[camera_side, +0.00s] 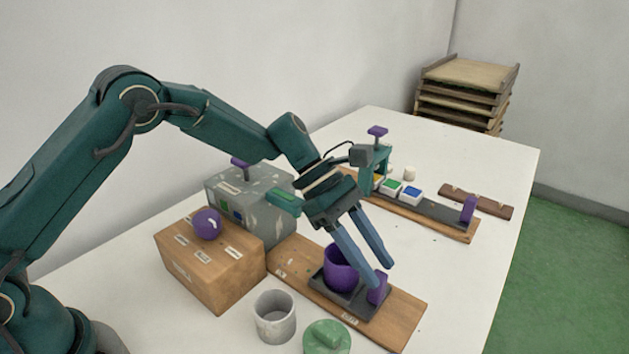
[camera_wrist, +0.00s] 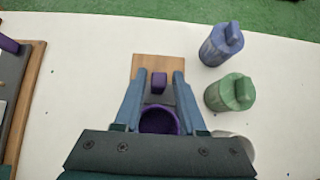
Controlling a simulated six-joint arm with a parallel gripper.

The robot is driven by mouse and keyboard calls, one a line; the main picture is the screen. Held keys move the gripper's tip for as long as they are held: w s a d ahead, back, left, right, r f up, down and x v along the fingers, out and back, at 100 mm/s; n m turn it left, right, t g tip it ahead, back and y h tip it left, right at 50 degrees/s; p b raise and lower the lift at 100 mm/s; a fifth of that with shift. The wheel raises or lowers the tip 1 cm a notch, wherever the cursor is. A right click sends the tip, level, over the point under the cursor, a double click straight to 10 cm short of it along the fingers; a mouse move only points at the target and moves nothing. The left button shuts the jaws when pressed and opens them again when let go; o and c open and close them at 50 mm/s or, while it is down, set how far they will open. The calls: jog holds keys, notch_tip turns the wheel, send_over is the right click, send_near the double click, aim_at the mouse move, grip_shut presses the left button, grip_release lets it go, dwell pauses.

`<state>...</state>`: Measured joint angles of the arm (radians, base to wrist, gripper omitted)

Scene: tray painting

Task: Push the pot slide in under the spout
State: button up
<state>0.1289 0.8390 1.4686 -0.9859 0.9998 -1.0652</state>
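The pot slide is a dark tray (camera_side: 338,298) on a wooden board (camera_side: 403,318), with an upright purple handle (camera_side: 377,291) at its outer end. A purple pot (camera_side: 341,276) stands on it; the pot also shows in the wrist view (camera_wrist: 159,121). The green spout (camera_side: 284,202) juts from a grey paint-splashed box (camera_side: 225,187), and the pot is out in front of it. My gripper (camera_side: 386,274) is open above the slide. In the wrist view the handle (camera_wrist: 158,82) lies between my fingertips (camera_wrist: 161,75), with a gap on each side.
A wooden box (camera_side: 193,272) with a purple ball-shaped knob (camera_side: 207,223) stands left of the board. A grey cup (camera_side: 275,322) and a green lidded container (camera_side: 327,340) stand at the front. Another board with a purple handle (camera_side: 469,209) lies behind.

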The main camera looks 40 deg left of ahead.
aim_at(379, 275)
jog(key=shift+m, duration=0.5)
jog(key=r, duration=0.7)
jog(key=shift+s+d, duration=0.25)
jog(key=f+m+t+y, duration=0.1)
jog(key=m+y, duration=0.2)
jog(key=m, duration=0.2)
jog(key=s+f+m+t+y, duration=0.1)
jog(key=f+m+t+y, duration=0.1)
jog(key=m, duration=0.4)
jog(key=d+f+m+t+y, duration=0.1)
jog(key=f+m+y, duration=0.1)
jog(key=m+y, duration=0.2)
jog(key=shift+s+f+m, duration=0.15)
jog(key=shift+m, duration=0.85)
jog(key=shift+t, duration=0.3)
jog(key=shift+x, duration=2.5)
grip_shut()
